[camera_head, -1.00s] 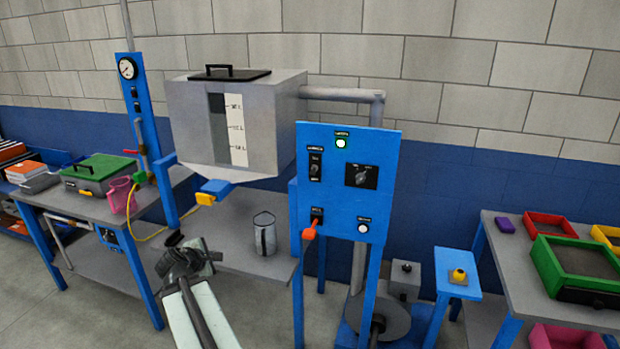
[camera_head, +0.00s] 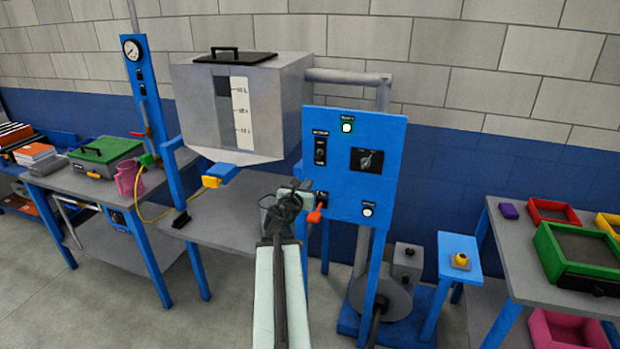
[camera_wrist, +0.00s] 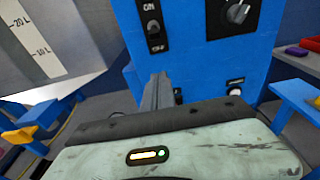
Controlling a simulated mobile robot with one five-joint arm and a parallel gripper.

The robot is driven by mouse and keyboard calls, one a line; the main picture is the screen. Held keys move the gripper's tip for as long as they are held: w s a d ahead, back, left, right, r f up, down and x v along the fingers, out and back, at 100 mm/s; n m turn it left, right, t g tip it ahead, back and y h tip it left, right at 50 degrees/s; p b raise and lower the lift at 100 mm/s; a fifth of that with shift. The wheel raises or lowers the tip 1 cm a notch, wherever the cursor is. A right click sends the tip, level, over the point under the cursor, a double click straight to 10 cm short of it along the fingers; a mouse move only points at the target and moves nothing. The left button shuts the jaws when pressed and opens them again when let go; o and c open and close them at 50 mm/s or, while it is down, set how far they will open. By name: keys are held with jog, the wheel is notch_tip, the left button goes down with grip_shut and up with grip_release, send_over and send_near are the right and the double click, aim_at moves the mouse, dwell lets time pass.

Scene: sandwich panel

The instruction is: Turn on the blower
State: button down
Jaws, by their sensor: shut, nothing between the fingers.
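My gripper (camera_head: 306,196) is shut and empty, left of the panel's lower part. In the wrist view its fingertips (camera_wrist: 158,80) point up below the switch and cover part of the panel. Contact cannot be told.
The grey hopper (camera_head: 277,110) and its yellow-tipped blue slide (camera_head: 211,181) are left of the panel. A small blue stand (camera_head: 457,249) and a table with coloured trays (camera_head: 566,286) are at right.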

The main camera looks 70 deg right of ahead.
aim_at(318, 156)
jog(key=d, duration=0.3)
jog(key=d+f, duration=0.1)
jog(key=d, duration=0.1)
jog(key=d+b, duration=0.1)
jog(key=d, duration=0.2)
jog(key=shift+w+d+f, duration=0.15)
jog(key=shift+d, duration=0.15)
jog(key=r+p, duration=0.2)
jog(key=a+r+p, duration=0.1)
jog(key=r+p, duration=0.1)
jog(key=shift+a, duration=0.1)
jog(key=shift+r, duration=0.1)
